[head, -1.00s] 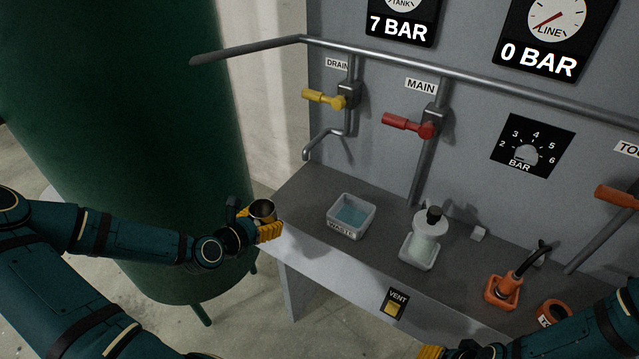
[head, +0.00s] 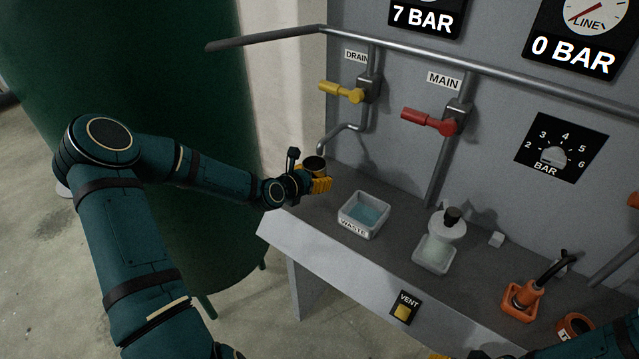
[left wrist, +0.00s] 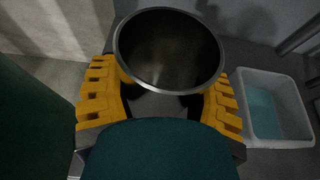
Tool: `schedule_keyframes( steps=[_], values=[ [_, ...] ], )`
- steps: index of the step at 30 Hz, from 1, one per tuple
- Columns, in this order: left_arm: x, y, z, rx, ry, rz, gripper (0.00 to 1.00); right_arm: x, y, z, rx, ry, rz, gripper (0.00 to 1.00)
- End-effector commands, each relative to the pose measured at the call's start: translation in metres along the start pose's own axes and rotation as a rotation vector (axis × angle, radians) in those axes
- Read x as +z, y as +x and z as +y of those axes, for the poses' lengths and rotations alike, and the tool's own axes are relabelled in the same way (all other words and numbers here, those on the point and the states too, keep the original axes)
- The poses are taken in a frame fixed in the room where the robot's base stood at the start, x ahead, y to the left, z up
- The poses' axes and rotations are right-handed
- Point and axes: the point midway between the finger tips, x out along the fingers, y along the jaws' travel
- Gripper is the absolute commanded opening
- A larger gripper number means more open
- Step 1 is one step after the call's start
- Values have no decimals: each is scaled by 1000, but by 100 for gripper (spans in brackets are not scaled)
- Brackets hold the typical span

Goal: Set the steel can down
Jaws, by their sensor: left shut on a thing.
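The steel can (head: 314,164) is upright in my left gripper (head: 318,182), above the left end of the grey bench (head: 330,246), near the drain pipe's spout. In the left wrist view the can (left wrist: 170,50) shows its open, dark, empty-looking inside. The yellow fingers of my left gripper (left wrist: 168,100) are on both sides of it. I cannot tell whether the can's base touches the bench. Only a yellow bit of my right gripper (head: 437,356) shows at the bottom edge of the head view, so its fingers are cut off.
The waste tub (head: 363,214) with bluish liquid stands right of the can. A white bottle in a tray (head: 435,254) and an orange holder (head: 522,300) stand farther right. The yellow drain handle (head: 341,91) and drain spout (head: 322,146) are above and behind the can.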

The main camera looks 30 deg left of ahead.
Motion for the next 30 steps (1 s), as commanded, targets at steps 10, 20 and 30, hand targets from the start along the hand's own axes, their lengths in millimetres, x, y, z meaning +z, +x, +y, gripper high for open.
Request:
schedule_keyframes(
  steps=[10, 20, 30],
  values=[
    [10, 26, -1, -1, 1, -1, 21, 1, 3, 1, 0, -1, -3, 47],
    [-23, 37, 0, 0, 0, -1, 21, 5, 10, 4, -1, -3, -10, 47],
    [-26, 38, 0, 0, -1, 0, 77, 5, 12, 4, -1, -3, -12, 47]
  ],
)
